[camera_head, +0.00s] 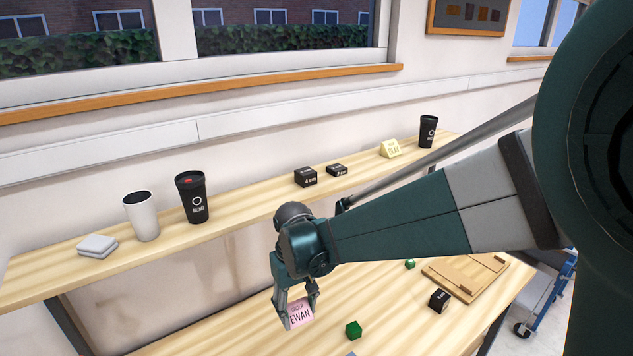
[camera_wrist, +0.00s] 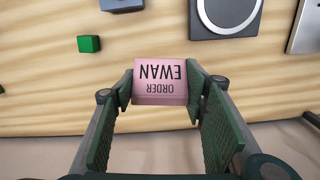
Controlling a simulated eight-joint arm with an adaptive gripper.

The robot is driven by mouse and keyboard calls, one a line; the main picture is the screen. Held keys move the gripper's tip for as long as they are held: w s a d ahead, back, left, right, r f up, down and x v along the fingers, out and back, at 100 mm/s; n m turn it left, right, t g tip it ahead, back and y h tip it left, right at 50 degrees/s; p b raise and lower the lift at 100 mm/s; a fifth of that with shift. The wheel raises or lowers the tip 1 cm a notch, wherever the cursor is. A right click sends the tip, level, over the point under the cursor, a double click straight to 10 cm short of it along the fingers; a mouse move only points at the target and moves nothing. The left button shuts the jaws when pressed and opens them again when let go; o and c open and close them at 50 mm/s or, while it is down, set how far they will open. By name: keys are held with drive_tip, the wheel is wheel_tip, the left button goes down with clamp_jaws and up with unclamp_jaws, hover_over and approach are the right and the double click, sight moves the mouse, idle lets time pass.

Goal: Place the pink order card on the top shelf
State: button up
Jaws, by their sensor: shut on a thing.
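The top shelf (camera_head: 60,269) is the long wooden board along the wall, above and behind my gripper. I cannot tell whether the card touches the table.
The table holds a green cube (camera_head: 353,330), a black cube (camera_head: 438,300) and a wooden tray (camera_head: 440,277).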

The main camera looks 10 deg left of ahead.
wheel_tip(320, 180, up, 43)
drive_tip(key=n+p, duration=0.1)
drive_tip(key=p, duration=1.5)
hover_over(270, 193)
drive_tip(key=shift+s+f+b, duration=0.15)
drive_tip(key=shift+f+b, duration=0.3)
drive_tip(key=shift+f, duration=1.8)
drive_tip(key=shift+f, duration=0.1)
drive_tip(key=shift+f, duration=2.8)
drive_tip(key=shift+f+p, duration=0.45)
drive_tip(key=shift+f, duration=1.65)
drive_tip(key=shift+f, duration=0.15)
